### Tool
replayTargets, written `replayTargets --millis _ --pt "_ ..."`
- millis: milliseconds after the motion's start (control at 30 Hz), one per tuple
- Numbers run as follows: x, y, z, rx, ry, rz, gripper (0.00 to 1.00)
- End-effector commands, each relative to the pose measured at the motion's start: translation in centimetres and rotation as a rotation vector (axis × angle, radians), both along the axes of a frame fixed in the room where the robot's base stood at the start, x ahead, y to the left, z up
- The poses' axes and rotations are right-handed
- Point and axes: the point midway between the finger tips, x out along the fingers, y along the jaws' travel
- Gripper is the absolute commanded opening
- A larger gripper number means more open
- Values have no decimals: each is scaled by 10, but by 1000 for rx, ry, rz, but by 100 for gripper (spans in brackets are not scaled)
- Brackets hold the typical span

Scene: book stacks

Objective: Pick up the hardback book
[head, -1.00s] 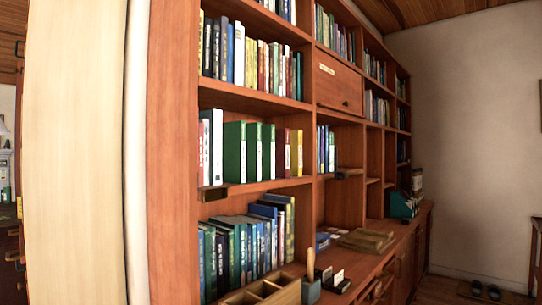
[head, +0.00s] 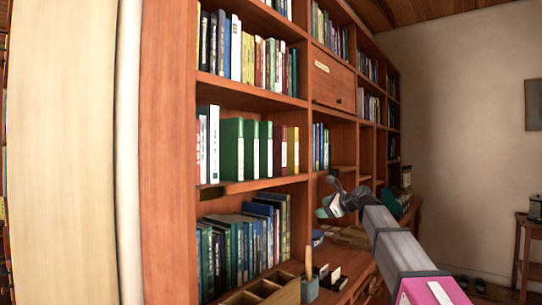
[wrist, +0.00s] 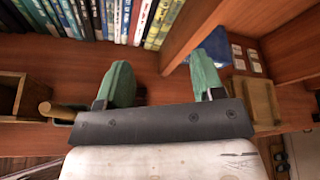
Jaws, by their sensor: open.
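Several upright books stand on the lower shelf of the bookcase (head: 245,235), with blue and green spines; some show along the top of the wrist view (wrist: 150,20). Flat tan, book-like items (head: 350,237) lie on the counter, partly hidden behind my arm; a tan block also shows at right in the wrist view (wrist: 258,100). I cannot tell which is the hardback book. My gripper (head: 332,198) has green-tipped fingers, in front of the shelves. In the wrist view its fingers (wrist: 165,70) are apart with nothing between them, the counter beneath.
A wooden divided tray (head: 262,290) and a grey pen cup (head: 309,288) stand on the counter. A blue item (wrist: 228,50) lies near the right finger in the wrist view. A vertical divider (wrist: 205,25) separates the shelf bays. A small table (head: 530,225) stands far right.

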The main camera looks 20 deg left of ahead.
Motion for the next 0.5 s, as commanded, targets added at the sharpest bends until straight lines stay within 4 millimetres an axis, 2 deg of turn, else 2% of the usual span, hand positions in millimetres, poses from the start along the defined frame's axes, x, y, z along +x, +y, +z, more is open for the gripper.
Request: replayTargets --millis 33,100,200,333,400,500 --pt "0 19 37 75 38 1 62" --pt "-7 37 79 177 105 3 62" --pt "-19 59 133 299 195 17 62" --pt "-33 77 183 412 291 38 62" --pt "-39 82 200 449 325 48 62" --pt "-43 87 213 479 356 56 62"
